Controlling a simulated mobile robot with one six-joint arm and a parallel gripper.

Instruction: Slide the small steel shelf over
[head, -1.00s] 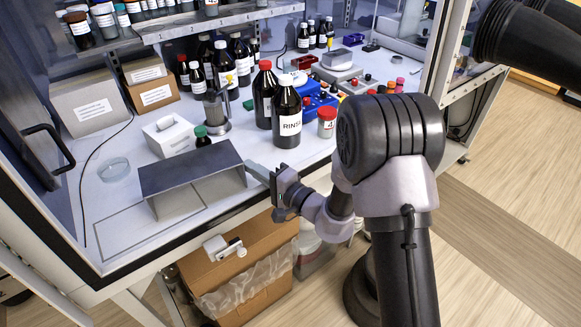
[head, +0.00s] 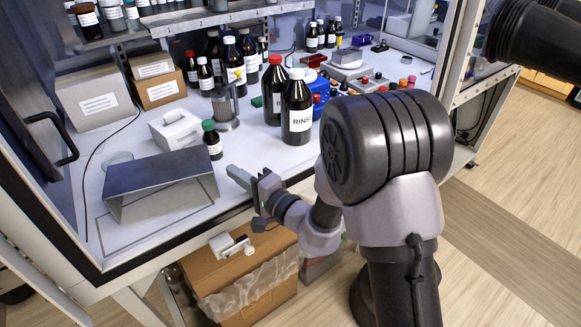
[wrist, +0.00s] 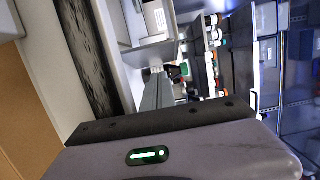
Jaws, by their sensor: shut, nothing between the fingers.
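The small steel shelf (head: 165,172), a bent grey sheet open at the front, stands near the front left of the white work surface. A thin dark rectangular outline (head: 96,232) on the surface shows around its base, past its left and front sides. My gripper (head: 236,175) is to the right of the shelf, low over the surface near its front edge. Its fingers are shut and empty, with a small gap between their tips and the shelf's right end. The fingers also show in the wrist view (wrist: 153,93), where I cannot clearly make out the shelf.
A green-capped bottle (head: 212,140) stands just behind the shelf's right end. A white box (head: 175,130) and a clear dish (head: 117,158) are behind it. Tall bottles, one a rinse bottle (head: 297,108), stand right and behind. An open carton (head: 245,280) is below the front edge.

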